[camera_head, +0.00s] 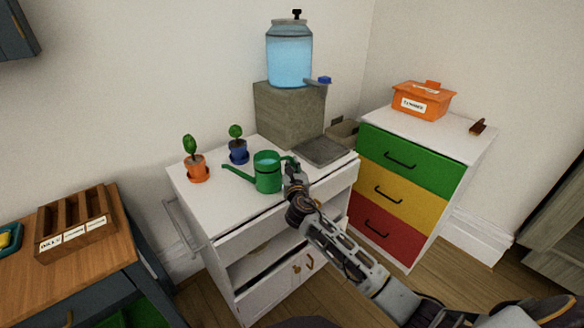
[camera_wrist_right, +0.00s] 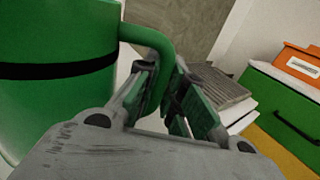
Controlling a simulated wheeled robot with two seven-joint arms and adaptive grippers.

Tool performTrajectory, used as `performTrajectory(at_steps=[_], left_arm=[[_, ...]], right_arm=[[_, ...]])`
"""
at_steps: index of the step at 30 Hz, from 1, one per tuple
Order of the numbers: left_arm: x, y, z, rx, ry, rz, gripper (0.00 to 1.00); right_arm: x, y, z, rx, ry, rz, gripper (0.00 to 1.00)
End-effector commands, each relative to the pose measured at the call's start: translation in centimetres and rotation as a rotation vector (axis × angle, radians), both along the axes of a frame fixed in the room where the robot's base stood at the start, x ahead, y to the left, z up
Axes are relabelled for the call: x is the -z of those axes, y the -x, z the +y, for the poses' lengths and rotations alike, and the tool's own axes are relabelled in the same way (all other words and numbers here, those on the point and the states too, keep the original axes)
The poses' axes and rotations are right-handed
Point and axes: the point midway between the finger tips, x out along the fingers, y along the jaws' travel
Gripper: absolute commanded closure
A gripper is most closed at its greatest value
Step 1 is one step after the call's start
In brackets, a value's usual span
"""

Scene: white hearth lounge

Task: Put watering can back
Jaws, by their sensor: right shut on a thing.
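The green watering can (camera_head: 267,174) is upright at the white cabinet's top, its spout pointing left toward the potted plants. I cannot tell whether its base touches the surface. My right gripper (camera_head: 293,170) is shut on the can's handle at its right side. In the right wrist view the can's body (camera_wrist_right: 55,60) fills the left, with a dark band around it. The handle (camera_wrist_right: 158,55) passes between the fingers of my right gripper (camera_wrist_right: 165,100). My left gripper is not in view.
The white cabinet top (camera_head: 222,200) also holds an orange-potted plant (camera_head: 197,168), a blue-potted plant (camera_head: 238,152), a grey slatted tray (camera_head: 322,151) and a stone block (camera_head: 288,113) bearing a water dispenser (camera_head: 290,60). A drawer unit (camera_head: 402,185) stands right; a wooden desk (camera_head: 105,250) stands left.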

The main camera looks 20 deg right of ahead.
Motion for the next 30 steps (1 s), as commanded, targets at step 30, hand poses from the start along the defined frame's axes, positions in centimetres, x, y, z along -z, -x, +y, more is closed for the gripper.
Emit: performTrajectory(at_steps=[30], left_arm=[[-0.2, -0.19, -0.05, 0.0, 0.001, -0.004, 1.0]], right_arm=[[-0.14, 0.0, -0.01, 0.0, 0.0, -0.001, 0.68]])
